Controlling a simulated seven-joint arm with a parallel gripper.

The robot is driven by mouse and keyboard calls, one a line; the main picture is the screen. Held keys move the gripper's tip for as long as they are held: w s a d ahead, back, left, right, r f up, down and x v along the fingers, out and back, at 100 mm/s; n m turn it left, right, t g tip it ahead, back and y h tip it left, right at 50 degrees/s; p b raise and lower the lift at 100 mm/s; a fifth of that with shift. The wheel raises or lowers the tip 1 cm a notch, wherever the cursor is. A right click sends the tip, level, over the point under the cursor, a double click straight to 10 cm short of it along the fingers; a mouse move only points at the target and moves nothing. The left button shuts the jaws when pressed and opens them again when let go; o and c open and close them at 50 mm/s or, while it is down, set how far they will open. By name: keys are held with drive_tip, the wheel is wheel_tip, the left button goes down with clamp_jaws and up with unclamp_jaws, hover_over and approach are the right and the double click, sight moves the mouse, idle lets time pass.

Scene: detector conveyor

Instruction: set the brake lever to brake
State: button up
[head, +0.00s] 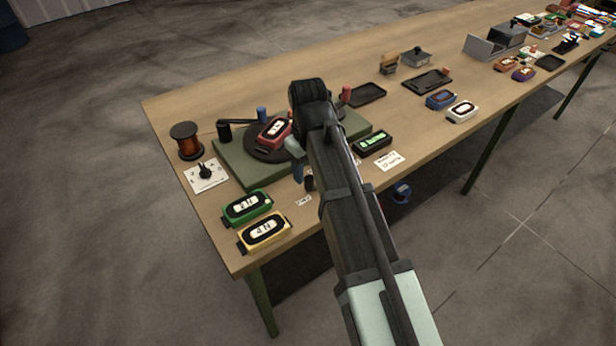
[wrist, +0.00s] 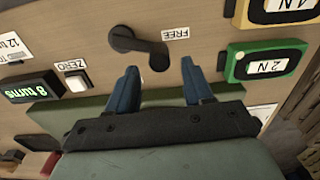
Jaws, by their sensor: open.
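The brake lever (wrist: 138,44) is a black arm with a round pivot at its upper left and a knob at its lower right end, in the wrist view. A white FREE label (wrist: 175,33) lies to the right of it. No brake label shows. My gripper (wrist: 160,67) is open, with one blue finger on each side of the lever's knob end. I cannot tell whether either finger touches it. In the head view my gripper (head: 299,174) is partly hidden by my arm, beside a small dark part of the lever (head: 309,184).
A green plate (head: 232,166) carries a dark turntable (head: 262,152) with a red block (head: 274,131). Green (head: 247,207) and yellow (head: 264,231) blocks stand near the table's left front. A counter reading 8 turns (wrist: 32,90) and a white ZERO button (wrist: 77,81) are left of the lever.

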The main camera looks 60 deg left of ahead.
sight(308, 176)
drive_tip(key=shift+f, duration=1.75)
drive_tip(key=shift+c, duration=0.3)
clamp_jaws()
